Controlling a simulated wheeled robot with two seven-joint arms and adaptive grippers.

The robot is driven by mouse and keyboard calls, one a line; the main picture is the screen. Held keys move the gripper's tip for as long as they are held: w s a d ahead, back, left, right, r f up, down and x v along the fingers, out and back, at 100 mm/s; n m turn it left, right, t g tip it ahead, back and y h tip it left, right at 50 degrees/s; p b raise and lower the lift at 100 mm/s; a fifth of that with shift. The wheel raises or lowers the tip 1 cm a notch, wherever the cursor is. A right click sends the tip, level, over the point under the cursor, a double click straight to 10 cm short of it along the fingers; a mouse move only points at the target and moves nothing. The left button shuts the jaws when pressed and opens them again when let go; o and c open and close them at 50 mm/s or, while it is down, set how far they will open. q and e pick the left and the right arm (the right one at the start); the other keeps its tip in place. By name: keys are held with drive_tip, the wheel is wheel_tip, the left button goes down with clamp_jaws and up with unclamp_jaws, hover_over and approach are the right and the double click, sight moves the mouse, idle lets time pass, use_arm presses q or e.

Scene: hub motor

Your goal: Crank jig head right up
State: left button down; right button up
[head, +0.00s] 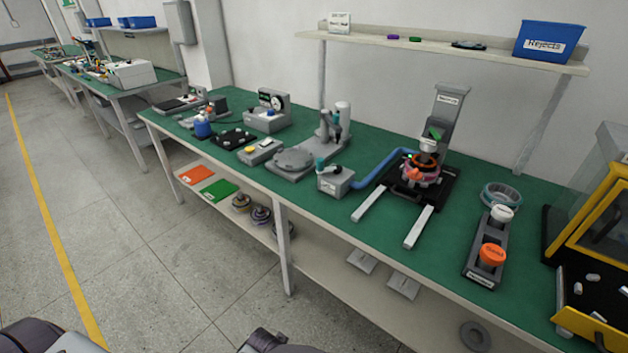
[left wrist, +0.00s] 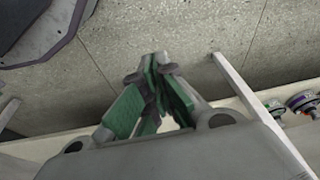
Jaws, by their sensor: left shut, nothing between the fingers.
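The jig stands on the right part of the green bench: a black base (head: 408,190), a grey labelled column (head: 447,107) and a pale head with green on it (head: 429,144). An orange and red ringed part (head: 421,170) sits under the head; whether they touch is unclear. I cannot make out a crank on the jig. A blue hose (head: 390,167) runs to it from a grey box with a teal knob (head: 334,180). My left gripper (left wrist: 157,68) is shut and empty, above the floor in front of the bench, away from the jig. My right gripper is not in view.
A black rack (head: 482,262) with white and orange-lidded containers stands right of the jig, near a round clear dish (head: 502,195). A yellow-framed cabinet (head: 597,220) is at far right. A shelf (head: 460,50) overhangs the bench. Two pale bars project forward from the jig.

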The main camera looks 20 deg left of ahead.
use_arm(q)
drive_tip(key=w+a+r+m+t+y, duration=0.15)
drive_tip(key=w+r+m, duration=0.3)
drive_tip(key=r, duration=0.45)
drive_tip(key=w+r+m+t+y, duration=0.1)
drive_tip(key=w+r+m+t, duration=0.15)
drive_tip(key=w+r, duration=0.45)
drive_tip(key=w+a+r+m+t+y, duration=0.1)
drive_tip(key=w+r+m+t, duration=0.2)
drive_tip(key=r, duration=0.8)
drive_tip(key=w+d+r+m+t+y, duration=0.1)
drive_tip(key=w+d+r+m+t, duration=0.1)
drive_tip(key=w+r+m, duration=0.4)
drive_tip(key=w+d+r+m+t+y, duration=0.1)
drive_tip(key=w+d+r+m+t, duration=0.2)
drive_tip(key=r+m, duration=0.8)
drive_tip(key=w+m+t, duration=0.2)
drive_tip(key=m, duration=0.1)
drive_tip(key=shift+w+d, duration=0.3)
drive_tip(key=shift+w, duration=0.1)
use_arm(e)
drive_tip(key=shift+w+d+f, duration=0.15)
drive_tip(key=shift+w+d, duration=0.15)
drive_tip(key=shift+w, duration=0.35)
use_arm(q)
drive_tip(key=shift+w, duration=0.15)
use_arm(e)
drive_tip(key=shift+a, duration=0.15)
